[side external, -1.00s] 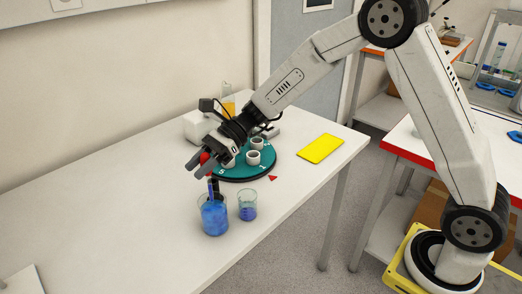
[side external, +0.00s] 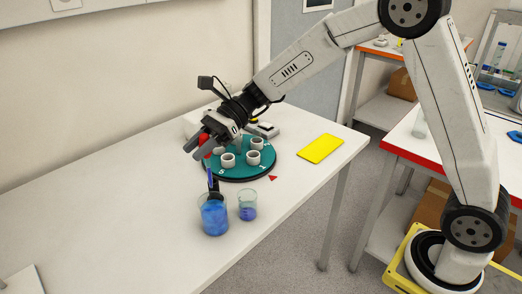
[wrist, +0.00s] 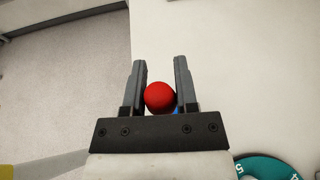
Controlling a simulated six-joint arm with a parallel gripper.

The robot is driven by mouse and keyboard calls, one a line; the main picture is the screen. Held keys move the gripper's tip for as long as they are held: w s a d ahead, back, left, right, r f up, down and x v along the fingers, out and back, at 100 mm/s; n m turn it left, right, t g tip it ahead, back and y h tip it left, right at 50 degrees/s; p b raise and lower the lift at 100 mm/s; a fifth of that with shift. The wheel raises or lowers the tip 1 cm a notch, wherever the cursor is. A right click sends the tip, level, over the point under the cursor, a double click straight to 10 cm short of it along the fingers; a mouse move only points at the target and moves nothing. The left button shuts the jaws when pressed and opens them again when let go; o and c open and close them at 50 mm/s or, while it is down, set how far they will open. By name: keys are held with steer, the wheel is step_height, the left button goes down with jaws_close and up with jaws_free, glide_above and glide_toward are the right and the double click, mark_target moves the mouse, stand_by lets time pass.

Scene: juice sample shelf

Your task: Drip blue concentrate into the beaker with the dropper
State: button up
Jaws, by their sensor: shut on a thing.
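My gripper (side external: 197,149) is shut on the red bulb of the dropper (side external: 204,139). The red bulb also shows between the two fingers in the wrist view (wrist: 160,97), with a bit of blue behind it. A dark blue stem rises over the larger glass (side external: 214,218), which holds bright blue liquid; I cannot tell if its lower end is inside the rim. A dark piece also shows at that glass's rim. A smaller beaker (side external: 247,205) stands just to its right with some violet-blue liquid at the bottom. My gripper is above and behind both glasses.
A teal turntable (side external: 237,175) with several white cup holders stands behind the glasses, partly under my gripper. A red triangle (side external: 273,178) lies at its edge. A yellow pad (side external: 320,149) lies right.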

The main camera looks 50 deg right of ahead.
steer(key=s+d+f, duration=0.1)
steer(key=s+d, duration=0.2)
steer(key=d, duration=0.5)
steer(key=shift+d, duration=0.15)
steer(key=shift+f, duration=1.8)
steer(key=shift+o, duration=0.7)
jaws_close()
